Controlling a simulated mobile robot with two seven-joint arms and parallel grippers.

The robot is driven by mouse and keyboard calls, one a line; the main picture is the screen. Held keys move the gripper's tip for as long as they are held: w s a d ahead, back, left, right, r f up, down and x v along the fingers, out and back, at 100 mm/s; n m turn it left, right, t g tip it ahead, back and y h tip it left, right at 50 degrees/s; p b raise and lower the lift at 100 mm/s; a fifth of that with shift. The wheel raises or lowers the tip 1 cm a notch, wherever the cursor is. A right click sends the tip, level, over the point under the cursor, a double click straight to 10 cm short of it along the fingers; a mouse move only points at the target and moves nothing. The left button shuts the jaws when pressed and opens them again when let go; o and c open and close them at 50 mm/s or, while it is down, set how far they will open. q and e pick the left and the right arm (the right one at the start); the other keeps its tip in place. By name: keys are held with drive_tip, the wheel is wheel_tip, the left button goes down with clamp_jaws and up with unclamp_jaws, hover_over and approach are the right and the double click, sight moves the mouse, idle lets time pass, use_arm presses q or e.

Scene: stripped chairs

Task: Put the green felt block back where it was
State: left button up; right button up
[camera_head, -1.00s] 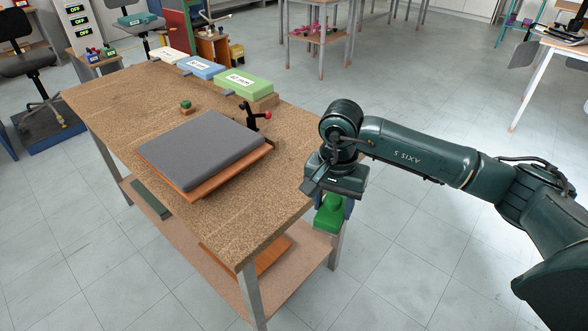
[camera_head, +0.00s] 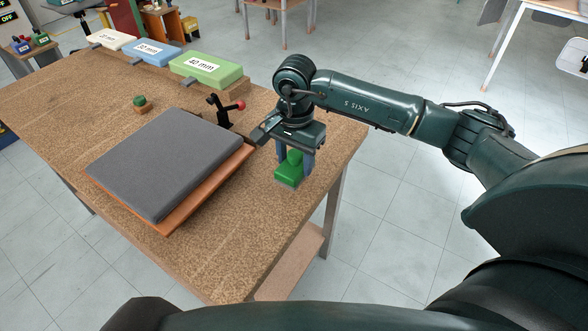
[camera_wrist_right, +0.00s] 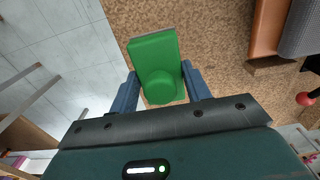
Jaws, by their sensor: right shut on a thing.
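The green felt block (camera_head: 290,173) has a round green knob on top. My right gripper (camera_head: 295,158) is shut on it, fingers pointing down, with one blue-grey finger on each side of the knob. The block is over the right part of the bench top; whether it touches the surface I cannot tell. In the right wrist view the block (camera_wrist_right: 152,52) sits between the fingers of the gripper (camera_wrist_right: 160,85), with speckled bench top beside it and the bench edge to its left. My left gripper is not in view.
On the bench (camera_head: 245,255), a grey pad (camera_head: 165,162) lies on an orange-brown board. A red-knobbed black clamp (camera_head: 222,112) stands behind it. Labelled white, blue (camera_head: 151,51) and green (camera_head: 206,69) blocks line the back. A small green-topped piece (camera_head: 140,102) stands left. The front right surface is clear.

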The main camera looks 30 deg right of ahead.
sight(295, 171)
drive_tip(key=shift+f, duration=1.95)
drive_tip(key=shift+f, duration=0.2)
drive_tip(key=o, duration=0.9)
drive_tip(key=shift+o, duration=0.2)
drive_tip(key=shift+r, duration=0.1)
wheel_tip(295, 171, up, 12)
drive_tip(key=shift+r+b, duration=0.15)
drive_tip(key=shift+b, duration=0.15)
